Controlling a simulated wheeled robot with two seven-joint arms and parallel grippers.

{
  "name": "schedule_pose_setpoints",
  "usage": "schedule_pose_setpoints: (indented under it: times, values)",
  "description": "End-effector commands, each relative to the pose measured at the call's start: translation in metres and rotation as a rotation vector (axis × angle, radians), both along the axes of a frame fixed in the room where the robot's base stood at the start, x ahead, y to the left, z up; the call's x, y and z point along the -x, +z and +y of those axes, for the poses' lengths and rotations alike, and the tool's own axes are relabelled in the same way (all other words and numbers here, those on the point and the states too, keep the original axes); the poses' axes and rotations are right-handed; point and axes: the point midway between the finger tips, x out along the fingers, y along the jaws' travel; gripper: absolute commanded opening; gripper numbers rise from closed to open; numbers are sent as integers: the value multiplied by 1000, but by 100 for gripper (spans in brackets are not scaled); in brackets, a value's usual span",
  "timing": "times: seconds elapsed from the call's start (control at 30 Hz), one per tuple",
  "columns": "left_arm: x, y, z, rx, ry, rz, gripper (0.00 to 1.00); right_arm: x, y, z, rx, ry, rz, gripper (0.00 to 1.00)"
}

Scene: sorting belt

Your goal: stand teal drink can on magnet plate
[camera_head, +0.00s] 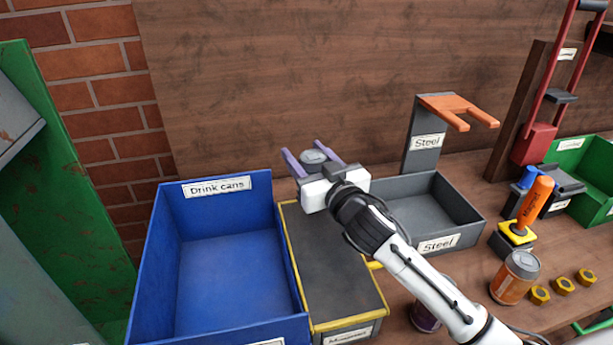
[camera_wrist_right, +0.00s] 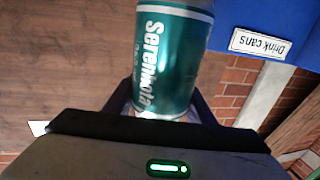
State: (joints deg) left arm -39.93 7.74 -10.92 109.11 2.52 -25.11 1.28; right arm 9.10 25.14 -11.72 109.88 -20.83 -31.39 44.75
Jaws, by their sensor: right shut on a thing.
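The teal drink can (camera_wrist_right: 172,60) with white lettering fills the middle of the right wrist view. In the head view only its grey top (camera_head: 314,156) shows; the gripper body hides the rest. My right gripper (camera_head: 315,157) is shut on it, one purple finger on each side, near the back end of the magnet plate. The magnet plate (camera_head: 330,265) is a dark, bare top with a yellow edge, on a labelled box right of the blue bin. I cannot tell how high the can is above it. My left gripper is not in view.
The blue "Drink cans" bin (camera_head: 300,290) is empty at left. A grey "Steel" bin (camera_head: 475,228) stands at right, with an orange fork (camera_head: 457,106) on a post behind it. An orange can (camera_head: 514,277), a purple can (camera_head: 425,317) and yellow nuts (camera_head: 563,286) stand front right.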

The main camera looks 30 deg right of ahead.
Motion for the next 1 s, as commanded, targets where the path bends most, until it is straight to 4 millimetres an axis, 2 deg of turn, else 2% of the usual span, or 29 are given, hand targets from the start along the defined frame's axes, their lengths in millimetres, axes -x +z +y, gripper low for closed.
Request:
schedule_pose_setpoints:
  times: [0.23, 0.6, 0.63, 0.73, 1.0]
  values:
    - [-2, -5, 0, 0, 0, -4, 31, 0, -35, 0, 0, -1, 3, 18]
    - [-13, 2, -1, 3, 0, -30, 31, 0, -39, 0, -1, 0, -1, 18]
    - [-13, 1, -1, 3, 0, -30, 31, 0, -39, 0, 0, 0, -1, 51]
    - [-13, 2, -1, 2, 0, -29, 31, 0, -38, 0, 0, 0, -1, 68]
    - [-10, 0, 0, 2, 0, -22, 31, 0, -38, 0, 0, 0, 0, 68]
